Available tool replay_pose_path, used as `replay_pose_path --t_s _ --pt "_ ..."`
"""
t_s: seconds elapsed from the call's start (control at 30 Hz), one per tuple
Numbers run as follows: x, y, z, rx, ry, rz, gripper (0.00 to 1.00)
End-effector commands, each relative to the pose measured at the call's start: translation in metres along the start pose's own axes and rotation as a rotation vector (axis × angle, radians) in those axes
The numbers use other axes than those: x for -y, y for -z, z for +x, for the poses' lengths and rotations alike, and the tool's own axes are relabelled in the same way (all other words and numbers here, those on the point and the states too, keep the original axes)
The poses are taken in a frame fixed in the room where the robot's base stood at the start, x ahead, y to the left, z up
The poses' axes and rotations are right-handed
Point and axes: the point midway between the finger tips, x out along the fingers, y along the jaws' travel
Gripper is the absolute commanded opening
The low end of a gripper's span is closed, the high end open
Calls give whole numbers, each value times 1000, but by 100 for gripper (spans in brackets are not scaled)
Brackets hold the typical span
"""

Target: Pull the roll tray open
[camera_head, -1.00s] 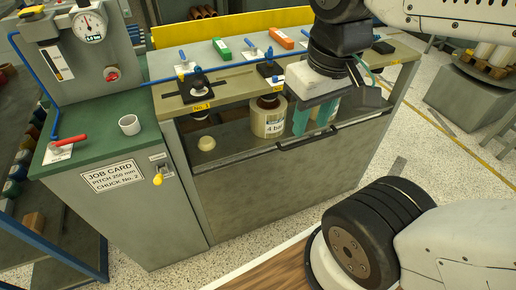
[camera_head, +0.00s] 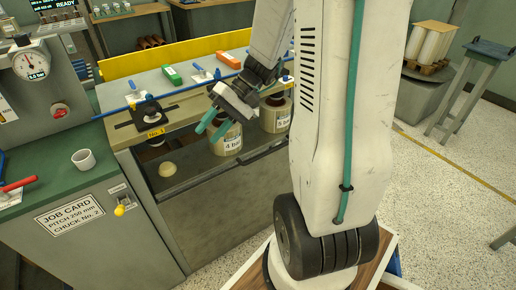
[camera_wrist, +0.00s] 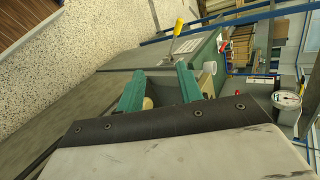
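The roll tray (camera_head: 195,178) is a grey tray in the bench below the worktop, with a dark bar handle (camera_head: 262,151) along its front top edge. My arm hides the right part of the tray and handle. A roll labelled "4 bar" (camera_head: 228,143) and one labelled "5 bar" (camera_head: 276,117) stand in it. My gripper (camera_head: 212,126) is above the tray, in front of the "4 bar" roll and left of the handle. Its teal fingers are apart and off the handle. In the wrist view my gripper (camera_wrist: 160,90) is open, with a gap between the fingers.
A small cream round object (camera_head: 168,170) lies at the tray's left. The green-topped cabinet (camera_head: 85,215) with a white cup (camera_head: 84,160) and yellow-tipped key (camera_head: 120,210) stands left. Clamps and coloured blocks sit on the worktop (camera_head: 180,80).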

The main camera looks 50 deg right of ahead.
Motion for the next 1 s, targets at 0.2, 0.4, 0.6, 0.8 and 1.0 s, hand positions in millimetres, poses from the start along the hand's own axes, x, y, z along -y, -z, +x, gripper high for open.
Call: replay_pose_path --t_s 0.2,0.4,0.6,0.8,1.0 --pt "-86 67 -24 -243 284 113 36" --pt "-194 106 -50 -555 465 207 36" --pt "-310 112 -64 -872 543 308 36" --pt "-371 105 -65 -1042 545 364 36" --pt "-384 109 -61 -1082 540 377 36"
